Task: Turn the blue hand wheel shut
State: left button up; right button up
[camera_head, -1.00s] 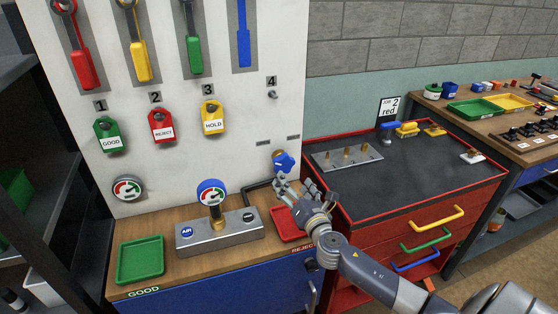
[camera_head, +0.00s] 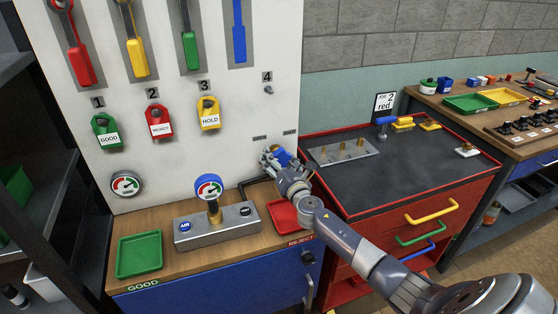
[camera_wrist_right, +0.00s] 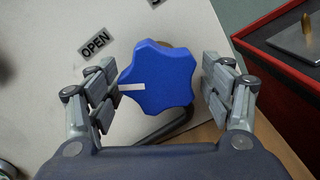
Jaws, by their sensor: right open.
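The blue hand wheel (camera_wrist_right: 158,75) is lobed, with a white pointer mark on its left side in the right wrist view. The pointer lies below and right of the OPEN label (camera_wrist_right: 96,43). In the head view the wheel (camera_head: 284,158) sits low on the white panel, partly hidden by my right gripper (camera_head: 275,160). In the right wrist view my right gripper (camera_wrist_right: 160,88) is open, with one finger on each side of the wheel. A gap shows on the right; the left fingers are very close to the wheel, and contact is unclear. My left gripper is not in view.
A gauge block (camera_head: 218,230), green tray (camera_head: 139,254) and red tray (camera_head: 284,214) stand on the wooden bench below the panel. A red-edged cabinet (camera_head: 400,205) stands close on the right. A dark pipe (camera_head: 252,184) runs below the wheel.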

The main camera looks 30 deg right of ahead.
jog(key=shift+c, duration=1.1)
jog(key=shift+r, duration=0.1)
jog(key=c, duration=0.9)
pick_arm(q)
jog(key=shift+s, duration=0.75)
pick_arm(e)
jog(key=shift+o, duration=0.2)
